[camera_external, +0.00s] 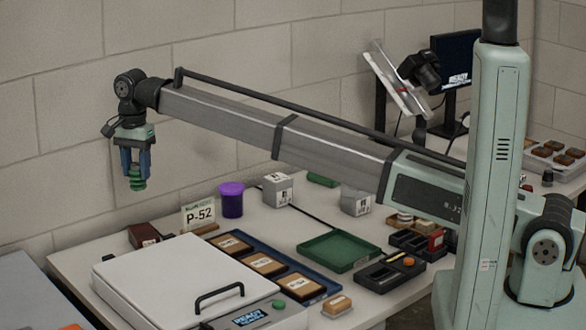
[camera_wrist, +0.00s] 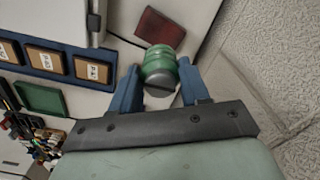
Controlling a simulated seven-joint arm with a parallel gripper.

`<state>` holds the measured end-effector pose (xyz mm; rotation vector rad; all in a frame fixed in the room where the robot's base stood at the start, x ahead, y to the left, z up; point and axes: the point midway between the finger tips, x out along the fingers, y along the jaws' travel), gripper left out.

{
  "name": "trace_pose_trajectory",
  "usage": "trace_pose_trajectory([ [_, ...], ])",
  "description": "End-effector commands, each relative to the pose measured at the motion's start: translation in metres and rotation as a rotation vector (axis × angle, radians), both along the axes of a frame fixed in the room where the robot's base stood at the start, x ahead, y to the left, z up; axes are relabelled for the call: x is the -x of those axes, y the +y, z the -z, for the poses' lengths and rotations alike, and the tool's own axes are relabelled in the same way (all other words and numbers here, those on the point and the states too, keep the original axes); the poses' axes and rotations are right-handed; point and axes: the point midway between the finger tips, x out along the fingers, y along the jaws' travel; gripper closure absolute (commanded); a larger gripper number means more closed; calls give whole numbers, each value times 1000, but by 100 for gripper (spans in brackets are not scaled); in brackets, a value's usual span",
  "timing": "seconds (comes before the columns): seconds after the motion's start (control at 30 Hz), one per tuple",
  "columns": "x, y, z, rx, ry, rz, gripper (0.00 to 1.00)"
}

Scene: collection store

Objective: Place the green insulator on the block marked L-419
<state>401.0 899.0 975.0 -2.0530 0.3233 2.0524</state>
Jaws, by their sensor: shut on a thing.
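My gripper (camera_external: 136,167) is shut on the green insulator (camera_external: 137,184), a ribbed piece held upright high above the left end of the table. In the wrist view the green insulator (camera_wrist: 158,64) sits between the two blue fingers. Three tan labelled blocks (camera_external: 231,243), (camera_external: 263,263), (camera_external: 300,286) stand in a row in a blue tray (camera_external: 320,293), below and right of my gripper. Two of them show clearly in the wrist view (camera_wrist: 47,60), (camera_wrist: 91,69). Their labels are too blurred to read as L-419 with certainty.
A white lidded machine (camera_external: 165,265) fills the front left. A dark red box (camera_external: 144,236), a P-52 sign (camera_external: 199,215) and a purple container (camera_external: 231,200) stand along the back. A green tray (camera_external: 338,250) is empty. A small labelled block (camera_external: 337,305) lies at the front.

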Motion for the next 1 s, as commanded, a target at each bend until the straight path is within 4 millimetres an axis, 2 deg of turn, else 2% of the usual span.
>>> trace_pose_trajectory([
  [0.27, 0, -1, 25, 1, 0, 1, 88],
  [0.57, 0, -1, 71, 1, 0, 1, 88],
  [0.77, -1, -1, 84, 1, 0, 1, 88],
  [1.0, -1, -1, 112, 1, 0, 1, 88],
])
